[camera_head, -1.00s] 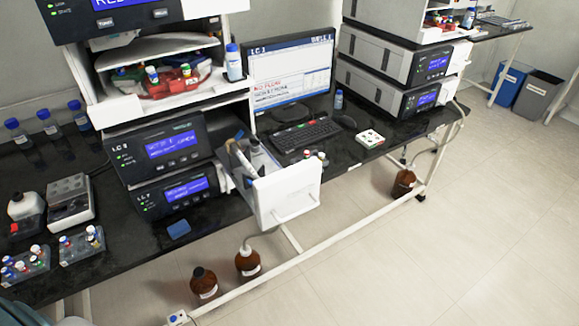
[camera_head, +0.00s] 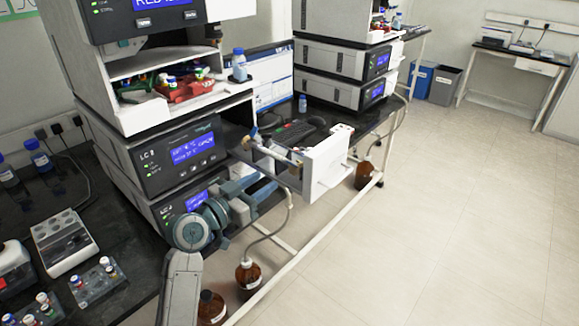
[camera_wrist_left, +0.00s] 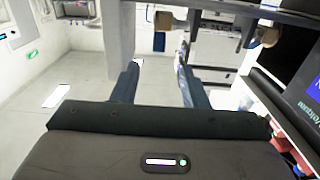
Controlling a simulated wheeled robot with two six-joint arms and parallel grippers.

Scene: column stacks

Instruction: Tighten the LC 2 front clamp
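A pale column lies in the drawer with a tan fitting at each end. The fitting nearer the drawer front, apparently the front clamp (camera_head: 297,157), also shows at the top of the left wrist view (camera_wrist_left: 162,18). The rear fitting (camera_head: 246,142) is by the module. My left gripper (camera_head: 264,188) is open and empty, below and beside the drawer, apart from the clamp. My right gripper is out of view.
Brown bottles (camera_head: 248,278) stand on the floor under the bench, with a hose running up. Vial racks (camera_head: 98,284) and a grey block (camera_head: 64,242) sit on the bench at left. The keyboard (camera_head: 292,133) lies behind the drawer. The floor at right is clear.

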